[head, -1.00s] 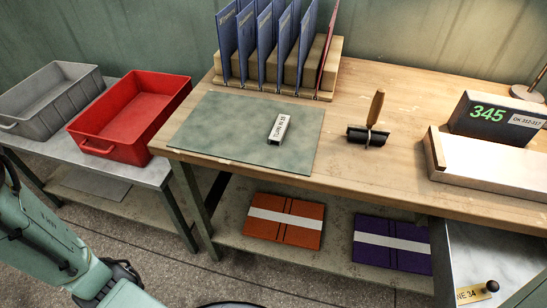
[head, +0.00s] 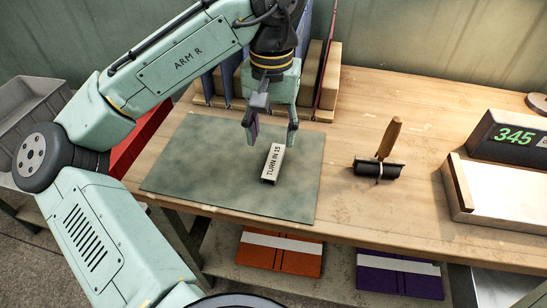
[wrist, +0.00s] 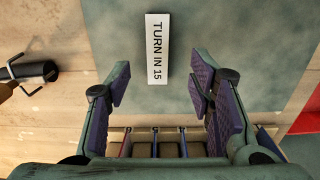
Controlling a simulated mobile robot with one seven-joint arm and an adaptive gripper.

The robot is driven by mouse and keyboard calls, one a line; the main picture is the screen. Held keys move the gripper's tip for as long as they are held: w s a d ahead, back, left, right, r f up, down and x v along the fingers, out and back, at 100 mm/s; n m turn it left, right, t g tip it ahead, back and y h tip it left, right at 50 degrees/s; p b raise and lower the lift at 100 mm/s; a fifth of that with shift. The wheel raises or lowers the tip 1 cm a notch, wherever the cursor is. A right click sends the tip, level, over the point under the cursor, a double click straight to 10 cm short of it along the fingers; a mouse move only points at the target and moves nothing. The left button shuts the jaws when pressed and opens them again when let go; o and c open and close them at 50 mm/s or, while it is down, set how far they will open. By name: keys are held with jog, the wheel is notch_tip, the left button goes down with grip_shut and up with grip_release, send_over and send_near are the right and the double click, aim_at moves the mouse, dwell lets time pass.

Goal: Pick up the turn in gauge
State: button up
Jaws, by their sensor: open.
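The turn in gauge (head: 272,164) is a small pale bar marked "TURN IN 15". It lies on the green mat (head: 205,185) on the workbench. It also shows in the wrist view (wrist: 157,49), ahead of the fingertips. My gripper (head: 272,137) hangs over the mat, just behind and above the gauge, open and empty. In the wrist view my gripper's two purple-padded fingers (wrist: 159,85) stand wide apart, with the gauge beyond the gap between them. The gauge is fully visible in both views and apart from the fingers.
A roller with a wooden handle (head: 379,165) lies right of the mat. A scale reading 345 (head: 510,138) stands farther right. The rack of upright boards (head: 331,80) is close behind my gripper. A red bin (head: 125,150) is at left, partly hidden by my arm.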

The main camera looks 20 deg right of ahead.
aim_at(273, 161)
jog(key=f, duration=0.7)
jog(key=shift+d+f+p, duration=0.2)
jog(key=shift+f+p, duration=0.15)
jog(key=shift+p, duration=0.05)
jog(key=shift+c, duration=0.2)
grip_shut()
